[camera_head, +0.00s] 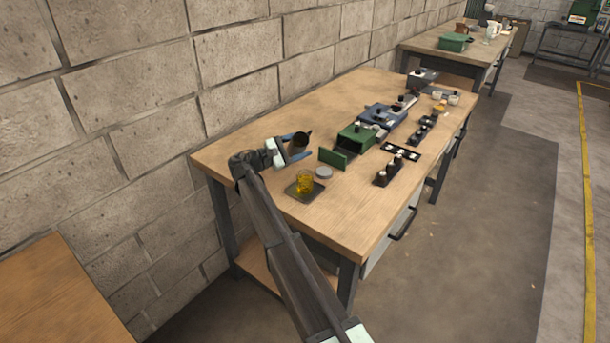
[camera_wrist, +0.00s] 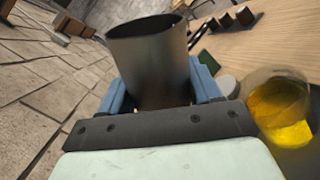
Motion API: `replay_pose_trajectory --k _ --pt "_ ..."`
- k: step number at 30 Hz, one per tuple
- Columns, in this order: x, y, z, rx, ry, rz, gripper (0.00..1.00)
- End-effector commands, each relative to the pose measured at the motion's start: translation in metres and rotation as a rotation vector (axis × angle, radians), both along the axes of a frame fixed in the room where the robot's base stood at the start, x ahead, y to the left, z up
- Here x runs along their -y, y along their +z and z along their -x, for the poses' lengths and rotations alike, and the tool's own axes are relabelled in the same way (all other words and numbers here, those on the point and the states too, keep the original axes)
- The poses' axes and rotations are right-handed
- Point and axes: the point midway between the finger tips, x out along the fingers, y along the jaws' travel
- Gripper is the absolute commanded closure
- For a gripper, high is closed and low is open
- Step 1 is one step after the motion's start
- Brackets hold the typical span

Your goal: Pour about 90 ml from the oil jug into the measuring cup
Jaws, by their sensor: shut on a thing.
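My gripper (camera_head: 297,151) is shut on a dark metal oil jug (camera_head: 299,143), holding it above the near left part of the table. In the wrist view the jug (camera_wrist: 150,62) stands between my two blue fingers, its dark open mouth at the top and the picture itself tilted. I cannot tell from it whether the jug holds oil. A clear measuring cup (camera_head: 305,182) with yellow liquid inside stands on a dark square mat (camera_head: 291,189). It also shows in the wrist view at the right (camera_wrist: 280,110), beside and apart from the jug.
A grey round disc (camera_head: 323,172) lies behind the cup. A green box (camera_head: 356,138) with an open door (camera_head: 332,158) and a rack of small bottles (camera_head: 388,172) stand further right on the wooden table (camera_head: 350,210). A block wall runs along the left.

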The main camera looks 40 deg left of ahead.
Motion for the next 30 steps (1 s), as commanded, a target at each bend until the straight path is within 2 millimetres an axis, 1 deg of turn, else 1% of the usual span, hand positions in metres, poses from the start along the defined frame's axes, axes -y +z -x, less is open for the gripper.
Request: replay_pose_trajectory --k 18,23,30 --pt "-0.001 -0.001 -0.001 -0.014 0.0 0.027 0.78" --pt "-0.005 -0.008 -0.003 -0.048 0.001 0.085 0.78" --pt "-0.014 -0.027 -0.008 -0.138 0.002 0.242 0.78"
